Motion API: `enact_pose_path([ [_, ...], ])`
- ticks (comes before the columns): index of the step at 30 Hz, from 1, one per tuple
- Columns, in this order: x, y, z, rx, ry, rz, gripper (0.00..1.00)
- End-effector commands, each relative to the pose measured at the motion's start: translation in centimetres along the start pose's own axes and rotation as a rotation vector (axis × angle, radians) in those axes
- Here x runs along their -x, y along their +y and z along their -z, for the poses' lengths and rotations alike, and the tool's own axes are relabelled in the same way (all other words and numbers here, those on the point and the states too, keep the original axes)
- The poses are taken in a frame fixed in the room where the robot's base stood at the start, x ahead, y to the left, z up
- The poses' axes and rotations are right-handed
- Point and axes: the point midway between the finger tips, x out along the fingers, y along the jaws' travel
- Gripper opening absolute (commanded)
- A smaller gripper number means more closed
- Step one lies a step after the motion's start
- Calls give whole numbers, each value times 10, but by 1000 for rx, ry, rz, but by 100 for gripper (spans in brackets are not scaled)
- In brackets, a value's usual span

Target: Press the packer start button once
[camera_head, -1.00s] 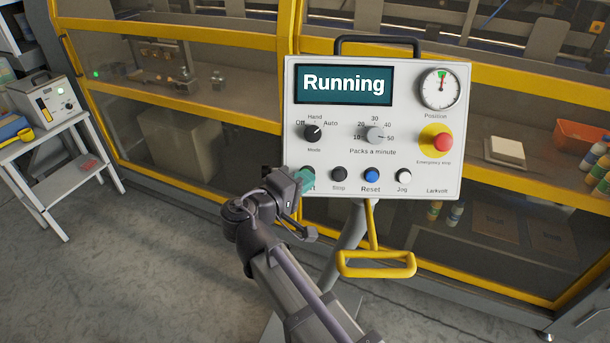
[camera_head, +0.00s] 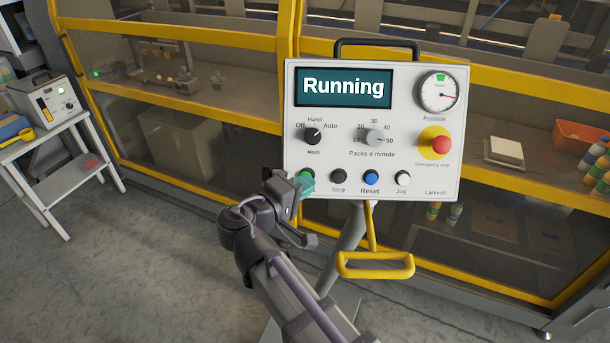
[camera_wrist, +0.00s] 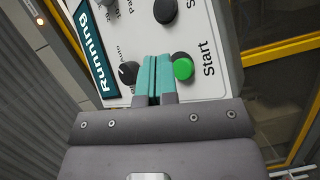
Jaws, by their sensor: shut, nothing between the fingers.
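The control panel (camera_head: 370,105) is white, and its screen (camera_head: 343,86) reads "Running". The green start button (camera_wrist: 183,69) shows clear of the fingers in the wrist view.
The black stop button (camera_head: 338,176), blue reset button (camera_head: 371,177) and white jog button (camera_head: 403,178) sit in the same row. A red emergency stop (camera_head: 440,145) is at the right. A yellow handle (camera_head: 375,265) hangs below the panel.

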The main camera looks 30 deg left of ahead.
Motion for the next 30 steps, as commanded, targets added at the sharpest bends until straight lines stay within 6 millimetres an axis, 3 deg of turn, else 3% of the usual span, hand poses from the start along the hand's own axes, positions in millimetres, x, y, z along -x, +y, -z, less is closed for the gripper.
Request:
enact_pose_path([
  [12,28,22,-20,0,1,0,0],
  [30,28,20,-20,0,0,0,0],
])
